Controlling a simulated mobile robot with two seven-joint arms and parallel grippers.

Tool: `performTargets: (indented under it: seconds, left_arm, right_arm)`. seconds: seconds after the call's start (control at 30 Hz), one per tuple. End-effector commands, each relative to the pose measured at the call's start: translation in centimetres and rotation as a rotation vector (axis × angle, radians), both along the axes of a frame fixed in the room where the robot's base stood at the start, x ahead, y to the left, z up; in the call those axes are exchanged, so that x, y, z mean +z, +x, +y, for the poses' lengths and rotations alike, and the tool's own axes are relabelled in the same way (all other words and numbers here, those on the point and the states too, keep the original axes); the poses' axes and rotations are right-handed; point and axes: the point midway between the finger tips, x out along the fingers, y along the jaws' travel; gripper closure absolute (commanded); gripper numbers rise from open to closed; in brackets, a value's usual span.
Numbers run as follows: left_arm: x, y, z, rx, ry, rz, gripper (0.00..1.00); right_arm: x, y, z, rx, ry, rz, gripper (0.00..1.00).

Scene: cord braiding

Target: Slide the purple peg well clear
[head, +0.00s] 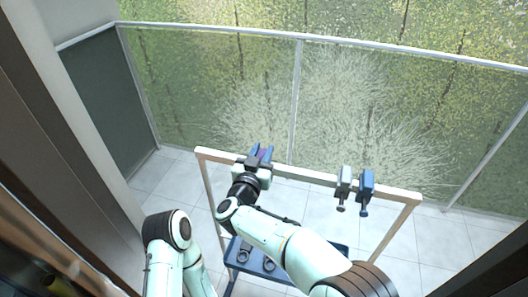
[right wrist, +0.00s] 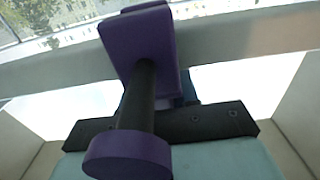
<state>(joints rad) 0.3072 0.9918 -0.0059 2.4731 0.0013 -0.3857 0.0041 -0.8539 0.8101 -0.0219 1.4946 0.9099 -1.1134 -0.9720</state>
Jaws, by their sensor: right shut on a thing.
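The purple peg (right wrist: 148,48) fills the middle of the right wrist view, with a purple block over the pale bar (right wrist: 235,45), a dark shaft and a round purple end disc (right wrist: 128,156). In the head view the purple peg (head: 264,154) shows only as a small patch at the bar's left part, beside blue. My right gripper (head: 252,168) is at that spot, shut on the purple peg. Its dark jaw piece (right wrist: 205,121) crosses behind the shaft in the wrist view; the exact contact is hidden. My left arm is folded at lower left, its gripper out of sight.
A grey-white peg (head: 344,180) and a blue peg (head: 366,186) hang close together on the right part of the wooden frame (head: 305,176). A blue shelf (head: 232,247) with dark rings lies below. The bar between my right gripper and the grey-white peg is clear.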

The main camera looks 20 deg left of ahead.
Motion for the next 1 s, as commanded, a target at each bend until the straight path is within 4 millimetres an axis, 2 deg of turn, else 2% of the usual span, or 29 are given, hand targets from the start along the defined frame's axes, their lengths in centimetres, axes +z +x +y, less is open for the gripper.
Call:
performTargets:
  seconds: [0.03, 0.07, 0.1, 0.47, 0.57, 0.8, 1.0]
  left_arm:
    - [0.0, 0.0, 0.0, 0.0, 0.0, 0.0, 1.0]
    - [0.0, 0.0, 0.0, 0.0, 0.0, 0.0, 1.0]
    - [0.0, 0.0, 0.0, 0.0, 0.0, 0.0, 1.0]
    - [-0.3, -0.2, 0.0, 0.0, 0.0, 0.002, 1.0]
    - [-0.9, -0.6, 0.0, 0.0, 0.0, 0.007, 1.0]
    - [-2.6, -1.6, 0.0, 0.0, 0.0, 0.018, 1.0]
    - [-3.5, -2.0, 0.0, 0.0, 0.0, 0.023, 1.0]
  right_arm:
    - [0.1, 0.0, 0.0, 0.001, 0.0, -0.002, 0.61]
    - [0.1, 0.0, 0.0, 0.0, 0.0, -0.002, 0.51]
    - [0.1, 0.0, 0.0, 0.0, 0.0, -0.002, 0.49]
    - [0.0, -0.6, 0.0, 0.001, 0.0, -0.001, 0.49]
    - [-0.1, -2.0, 0.0, 0.001, 0.001, 0.0, 0.49]
    - [-0.2, -7.4, 0.1, 0.004, 0.001, 0.0, 0.49]
    - [-0.1, -11.2, 0.0, 0.003, 0.0, -0.001, 0.49]
